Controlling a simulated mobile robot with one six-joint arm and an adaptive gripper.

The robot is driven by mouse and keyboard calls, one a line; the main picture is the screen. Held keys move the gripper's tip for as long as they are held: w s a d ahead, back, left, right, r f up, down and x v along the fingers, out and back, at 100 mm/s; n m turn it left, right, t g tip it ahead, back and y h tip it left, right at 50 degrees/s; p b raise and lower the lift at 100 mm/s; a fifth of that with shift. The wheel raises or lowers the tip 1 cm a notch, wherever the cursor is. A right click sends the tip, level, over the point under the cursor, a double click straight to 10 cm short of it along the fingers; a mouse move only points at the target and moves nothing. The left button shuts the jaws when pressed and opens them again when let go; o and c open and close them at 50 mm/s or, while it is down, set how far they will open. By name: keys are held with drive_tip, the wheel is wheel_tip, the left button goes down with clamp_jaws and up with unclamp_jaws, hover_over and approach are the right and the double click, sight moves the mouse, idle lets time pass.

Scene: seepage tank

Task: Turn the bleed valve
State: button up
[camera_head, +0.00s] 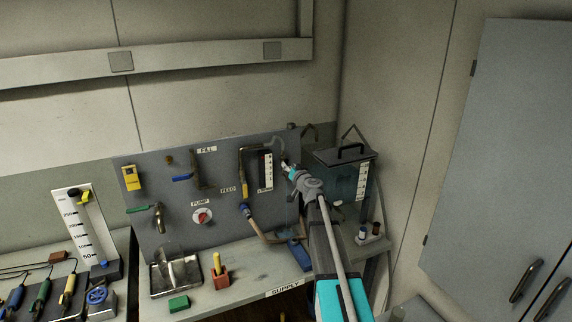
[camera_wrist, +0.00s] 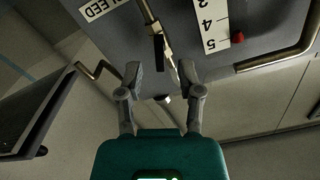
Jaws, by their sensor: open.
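In the wrist view, a brass bleed valve (camera_wrist: 152,27) with a black lever (camera_wrist: 159,48) sits on a pipe on the grey panel, beside a label (camera_wrist: 98,8) reading "LEED", partly cut off. My gripper (camera_wrist: 160,70) is open, its two fingers apart on either side below the lever in the picture. In the head view, my gripper (camera_head: 287,164) is at the panel's right part, near the tank. The bleed valve cannot be made out there.
A scale (camera_wrist: 213,25) with a red marker (camera_wrist: 238,37) is right of the valve. In the head view, the lidded tank (camera_head: 352,182) is close right of my gripper. The panel (camera_head: 222,180) carries several pipes and coloured handles. A metal tray (camera_head: 160,291) is on the bench.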

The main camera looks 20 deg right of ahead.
drive_tip(key=shift+w, duration=1.65)
clamp_jaws()
